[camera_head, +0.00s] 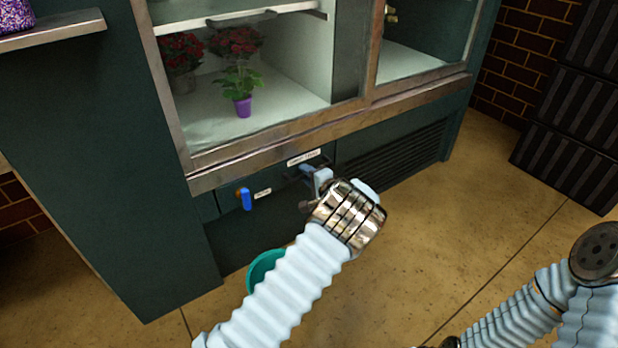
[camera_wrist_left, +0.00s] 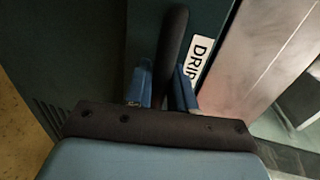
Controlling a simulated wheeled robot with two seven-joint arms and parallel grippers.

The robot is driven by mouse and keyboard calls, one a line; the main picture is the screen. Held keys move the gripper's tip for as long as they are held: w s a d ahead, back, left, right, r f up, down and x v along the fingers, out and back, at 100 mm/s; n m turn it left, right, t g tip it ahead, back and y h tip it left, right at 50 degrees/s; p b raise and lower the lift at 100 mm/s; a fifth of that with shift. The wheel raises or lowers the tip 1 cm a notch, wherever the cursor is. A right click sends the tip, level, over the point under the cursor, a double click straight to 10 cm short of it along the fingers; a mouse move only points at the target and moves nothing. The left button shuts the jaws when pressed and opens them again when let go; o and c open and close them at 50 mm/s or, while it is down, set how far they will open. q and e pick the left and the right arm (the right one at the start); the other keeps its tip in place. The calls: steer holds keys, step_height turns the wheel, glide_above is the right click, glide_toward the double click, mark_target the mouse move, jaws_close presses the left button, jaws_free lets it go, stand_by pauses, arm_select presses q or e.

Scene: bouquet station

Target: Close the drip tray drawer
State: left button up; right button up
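The drip tray drawer (camera_head: 270,174) is in the dark green lower front of the display cabinet, below the sill. Its white label (camera_head: 304,158) sits at the top edge, and part of the word "DRIP" shows in the left wrist view (camera_wrist_left: 197,60). My left gripper (camera_head: 318,176) is at the drawer front, just below the label. In the left wrist view its two blue fingers lie on either side of the dark bar handle (camera_wrist_left: 172,45), close against it. How far the drawer stands out is hard to tell. My right gripper does not show.
A blue lever (camera_head: 246,199) hangs left of the drawer. A teal bucket (camera_head: 264,268) stands on the floor below, partly behind my left arm. A vent grille (camera_head: 400,156) is to the right. Dark crates (camera_head: 572,140) stand far right. The floor between is clear.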

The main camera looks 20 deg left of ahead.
arm_select(q)
steer(key=o, duration=0.3)
steer(key=shift+w+a, duration=0.15)
steer(key=shift+a, duration=0.05)
steer(key=shift+d, duration=0.1)
steer(key=p+v, duration=0.1)
steer(key=v, duration=1.2)
steer(key=shift+s+d, duration=0.25)
